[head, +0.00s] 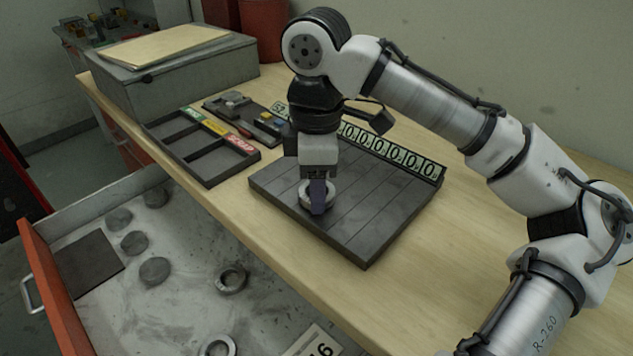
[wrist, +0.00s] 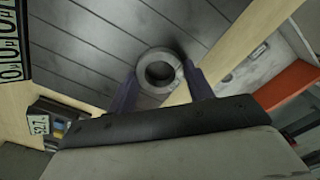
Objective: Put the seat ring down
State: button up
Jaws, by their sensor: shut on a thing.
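The seat ring (wrist: 159,71) is a grey metal ring held between the two purple fingers of my gripper (wrist: 158,90) in the wrist view. In the head view my gripper (head: 318,196) points down over the dark slatted board (head: 378,222), with the ring (head: 306,197) at its fingertips. The ring looks flat and is over the left part of the board. I cannot tell whether it touches the board or is slightly above it. The gripper is shut on the ring.
A row of number plates (head: 390,157) lines the board's back edge. A dark divided tray (head: 203,150) with coloured labels is to the left. The open drawer (head: 190,262) in front holds dark discs and loose rings (head: 232,278). The board's right part is clear.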

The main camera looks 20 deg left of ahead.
jog(key=shift+f, duration=0.2)
jog(key=o, duration=1.1)
notch_tip(320, 180, up, 12)
jog(key=shift+r+p, duration=0.1)
jog(key=shift+p, duration=0.35)
